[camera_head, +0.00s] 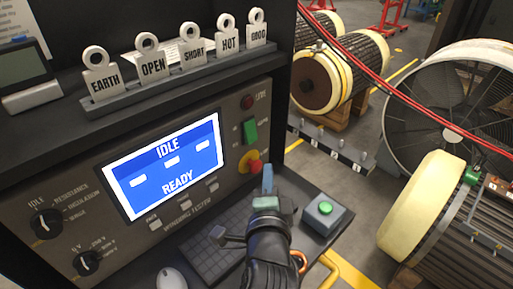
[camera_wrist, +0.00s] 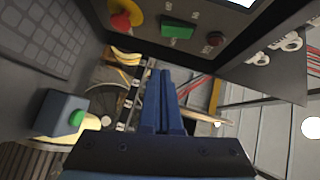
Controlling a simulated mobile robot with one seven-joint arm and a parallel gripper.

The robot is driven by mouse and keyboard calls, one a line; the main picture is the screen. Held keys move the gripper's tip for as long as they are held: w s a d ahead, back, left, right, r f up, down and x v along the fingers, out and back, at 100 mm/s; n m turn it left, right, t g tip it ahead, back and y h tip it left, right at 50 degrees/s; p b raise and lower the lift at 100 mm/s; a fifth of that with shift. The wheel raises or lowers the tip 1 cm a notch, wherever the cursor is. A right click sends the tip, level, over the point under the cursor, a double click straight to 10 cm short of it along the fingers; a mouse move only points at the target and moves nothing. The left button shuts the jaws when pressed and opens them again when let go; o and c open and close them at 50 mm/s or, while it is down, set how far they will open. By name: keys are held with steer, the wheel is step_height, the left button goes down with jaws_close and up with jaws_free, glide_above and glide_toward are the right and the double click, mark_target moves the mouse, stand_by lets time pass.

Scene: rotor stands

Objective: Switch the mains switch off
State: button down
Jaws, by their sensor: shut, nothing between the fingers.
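A green rocker switch (camera_head: 250,131), the likely mains switch, sits on the right side of the tester's front panel, with small labels I cannot read. It also shows at the top of the wrist view (camera_wrist: 176,26). My gripper (camera_head: 267,172) has its blue fingers closed together and empty. It is in front of the panel, below and slightly right of the switch in the head view, and not touching it. In the wrist view the closed fingers (camera_wrist: 161,88) point past the panel toward the floor beyond. Which way the rocker is pressed, I cannot tell.
A red emergency stop on a yellow base (camera_head: 250,163) sits just below the switch, and a dark red lamp (camera_head: 247,102) above it. The screen (camera_head: 165,165) reads IDLE and READY. A grey box with a green button (camera_head: 325,208) stands on the shelf at right. Red cables (camera_head: 400,92) hang beyond.

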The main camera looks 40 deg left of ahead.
mark_target(250, 131)
steer(key=w+a+f, duration=0.2)
steer(key=w+a, duration=0.4)
steer(key=a, duration=0.3)
steer(key=shift+w+p, duration=0.15)
steer(key=shift+p, duration=0.3)
steer(key=shift+f, duration=0.1)
steer(key=shift+f+b, duration=0.15)
steer(key=shift+b, duration=0.4)
